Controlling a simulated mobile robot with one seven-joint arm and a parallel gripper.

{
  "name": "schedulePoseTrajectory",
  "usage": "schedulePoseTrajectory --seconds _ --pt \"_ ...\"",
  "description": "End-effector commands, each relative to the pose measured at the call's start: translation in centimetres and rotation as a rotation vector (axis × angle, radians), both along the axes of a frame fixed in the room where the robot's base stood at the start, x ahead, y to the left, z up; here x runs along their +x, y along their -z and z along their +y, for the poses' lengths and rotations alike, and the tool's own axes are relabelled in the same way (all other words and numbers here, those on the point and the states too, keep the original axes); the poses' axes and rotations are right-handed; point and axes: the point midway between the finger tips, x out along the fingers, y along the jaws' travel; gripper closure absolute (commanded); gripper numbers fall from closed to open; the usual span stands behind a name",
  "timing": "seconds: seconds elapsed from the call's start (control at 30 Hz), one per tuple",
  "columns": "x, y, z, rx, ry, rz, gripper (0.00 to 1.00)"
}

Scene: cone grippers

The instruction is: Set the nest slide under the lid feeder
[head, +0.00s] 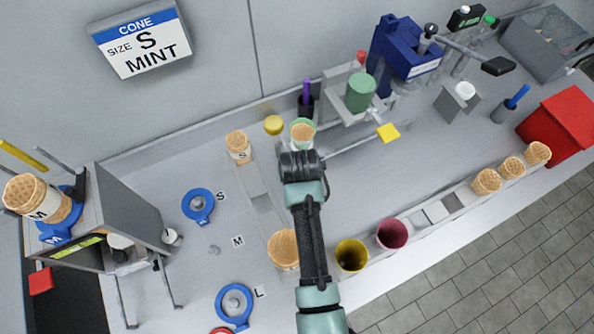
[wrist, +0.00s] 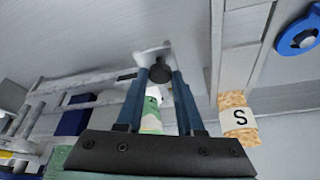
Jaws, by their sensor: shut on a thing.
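My gripper (head: 301,152) is at the left end of a grey rail (head: 350,146); its fingertips are hidden in the head view. In the wrist view the blue fingers (wrist: 160,74) close on a black knob (wrist: 159,68) on a pale plate (wrist: 151,54), which I take to be the nest slide. A green-and-white cup (head: 302,141) with a cone in it stands just beyond my gripper; it shows partly between the fingers in the wrist view (wrist: 151,117). A green cylinder (head: 361,92) on a grey bracket, apparently the lid feeder, stands to the right of the cup.
A yellow square (head: 388,132) marks the rail's right end. A cone marked S (head: 238,147) stands left of my gripper, and a larger cone (head: 283,249) stands nearer. Yellow (head: 350,255) and maroon (head: 392,233) cups stand at the front edge. A blue machine (head: 404,50) is behind.

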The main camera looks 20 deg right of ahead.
Motion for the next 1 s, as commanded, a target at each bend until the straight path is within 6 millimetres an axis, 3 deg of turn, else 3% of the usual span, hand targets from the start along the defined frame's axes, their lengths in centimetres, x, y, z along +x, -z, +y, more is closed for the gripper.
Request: schedulePoseTrajectory --seconds 0.17,0.27,0.5,0.63,1.0 --pt "0.0 0.0 -0.1 0.000 0.000 0.001 1.00" --pt "0.1 0.1 -1.1 -0.002 0.003 0.001 1.00" --pt "0.3 0.2 -7.0 -0.001 0.006 0.000 1.00" --pt "0.4 0.2 -9.2 -0.001 0.003 -0.001 1.00" --pt "0.4 0.0 -10.0 0.001 0.000 -0.001 1.00"
